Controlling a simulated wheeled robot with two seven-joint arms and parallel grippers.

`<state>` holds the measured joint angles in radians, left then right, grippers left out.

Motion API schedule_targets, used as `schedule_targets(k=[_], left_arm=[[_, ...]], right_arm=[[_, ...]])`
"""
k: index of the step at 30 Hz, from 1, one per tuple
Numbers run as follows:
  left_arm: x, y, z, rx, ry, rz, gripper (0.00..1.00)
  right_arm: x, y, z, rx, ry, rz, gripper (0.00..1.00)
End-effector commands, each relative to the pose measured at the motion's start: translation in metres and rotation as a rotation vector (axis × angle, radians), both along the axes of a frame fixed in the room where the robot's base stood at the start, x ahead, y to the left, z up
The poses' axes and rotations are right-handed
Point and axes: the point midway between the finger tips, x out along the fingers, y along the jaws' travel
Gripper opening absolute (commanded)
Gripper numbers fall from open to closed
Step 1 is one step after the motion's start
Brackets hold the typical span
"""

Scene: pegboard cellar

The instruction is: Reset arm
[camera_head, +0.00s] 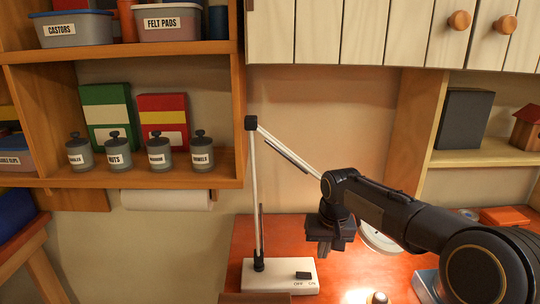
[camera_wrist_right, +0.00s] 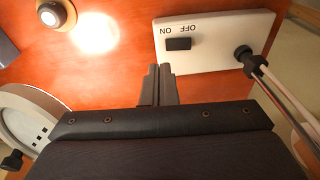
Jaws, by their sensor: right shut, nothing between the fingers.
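My right gripper (camera_head: 324,250) hangs from my right arm, which comes in from the right in the head view. Its fingers point down above the red-orange table. In the right wrist view the two fingers (camera_wrist_right: 158,84) are together with nothing between them. They are close to the edge of a white lamp base (camera_wrist_right: 215,42), apart or touching I cannot tell. That base also shows in the head view (camera_head: 262,275), to the left of the gripper. My left gripper is not in view.
The desk lamp's thin jointed arm (camera_head: 253,190) rises left of my gripper. Its round white head (camera_head: 380,239) is partly hidden behind my arm. A small round lit thing (camera_head: 377,298) is on the table (camera_head: 335,277). Shelves with jars (camera_head: 118,150) and a cabinet (camera_head: 345,35) flank above.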

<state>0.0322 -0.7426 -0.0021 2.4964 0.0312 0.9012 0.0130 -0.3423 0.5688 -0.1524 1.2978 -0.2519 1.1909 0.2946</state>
Motion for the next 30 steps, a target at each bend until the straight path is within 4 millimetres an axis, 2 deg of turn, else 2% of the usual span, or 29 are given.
schedule_targets(k=[1,3,10,16,21,25,30], left_arm=[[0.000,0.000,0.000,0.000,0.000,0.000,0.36],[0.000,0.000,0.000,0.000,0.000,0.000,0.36],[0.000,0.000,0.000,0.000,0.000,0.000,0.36],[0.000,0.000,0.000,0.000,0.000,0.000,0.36],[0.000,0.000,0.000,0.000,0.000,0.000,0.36],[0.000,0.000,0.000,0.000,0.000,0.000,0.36],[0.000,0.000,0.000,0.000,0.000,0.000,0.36]], right_arm=[[-0.017,-0.016,0.012,0.031,-0.013,-0.015,0.00],[-0.042,-0.032,0.023,0.075,-0.029,-0.023,0.00],[-0.135,-0.068,0.044,0.195,-0.099,-0.047,0.00],[-0.218,-0.078,0.039,0.266,-0.180,-0.068,0.00],[-0.278,-0.073,0.019,0.299,-0.250,-0.087,0.00],[-0.307,-0.066,0.002,0.308,-0.288,-0.100,0.00],[-0.323,-0.061,-0.010,0.310,-0.311,-0.106,0.00]])
